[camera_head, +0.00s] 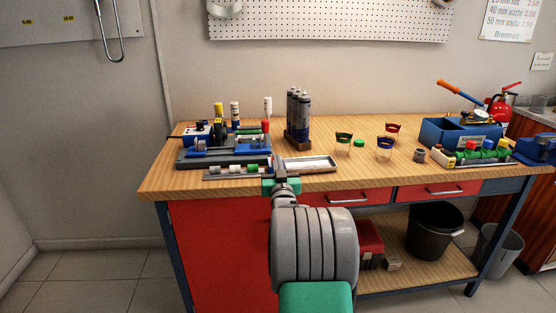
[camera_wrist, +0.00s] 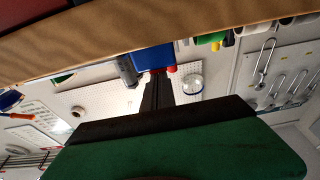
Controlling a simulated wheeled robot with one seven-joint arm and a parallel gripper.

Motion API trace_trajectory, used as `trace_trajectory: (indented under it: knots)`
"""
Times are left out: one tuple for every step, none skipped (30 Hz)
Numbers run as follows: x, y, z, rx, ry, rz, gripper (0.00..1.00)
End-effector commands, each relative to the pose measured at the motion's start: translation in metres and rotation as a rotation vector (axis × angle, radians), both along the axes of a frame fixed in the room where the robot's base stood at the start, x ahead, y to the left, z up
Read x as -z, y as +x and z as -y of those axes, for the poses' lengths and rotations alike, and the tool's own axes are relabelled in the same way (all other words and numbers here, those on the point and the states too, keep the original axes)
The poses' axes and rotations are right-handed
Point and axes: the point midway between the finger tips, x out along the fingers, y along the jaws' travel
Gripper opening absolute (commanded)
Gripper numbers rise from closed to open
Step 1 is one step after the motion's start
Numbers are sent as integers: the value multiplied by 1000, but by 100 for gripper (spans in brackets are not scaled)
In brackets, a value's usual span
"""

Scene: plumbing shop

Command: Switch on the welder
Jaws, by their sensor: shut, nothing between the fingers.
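At the left end of the bench, a grey tray (camera_head: 225,162) bears a group of blue and white equipment (camera_head: 197,131) with a small red part on top. I take this to be the welder, but its switch is too small to make out. My gripper (camera_head: 279,163) is in front of the bench's front edge, right of that tray, partly hidden by my own arm. In the wrist view, which is upside down, its dark fingers (camera_wrist: 157,92) are together and empty. A blue block (camera_wrist: 152,58) with red parts beside it shows past the fingertips; I cannot tell whether it is the welder.
Drawers (camera_head: 440,190) and a black bucket (camera_head: 435,230) are below.

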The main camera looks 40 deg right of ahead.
Motion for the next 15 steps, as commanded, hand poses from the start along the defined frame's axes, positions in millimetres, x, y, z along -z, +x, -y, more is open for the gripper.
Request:
trace_trajectory:
  knots:
    - [0,0,0,0,0,0,0]
    - [0,0,0,0,0,0,0]
    - [0,0,0,0,0,0,0]
    - [0,0,0,0,0,0,0]
    - [1,0,0,0,-1,1,0]
    - [2,0,0,0,-2,3,0]
    - [4,0,0,0,-4,6,0]
    - [6,0,0,0,-7,10,0]
    - [10,0,0,0,-12,18,0]
    - [12,0,0,0,-18,26,0]
    - [15,-1,0,0,-23,34,0]
    - [19,-1,0,0,-32,47,0]
    - [21,-1,0,0,-40,58,0]
    - [24,-1,-1,0,-46,68,0]
    - [10,-1,-1,0,-44,64,0]
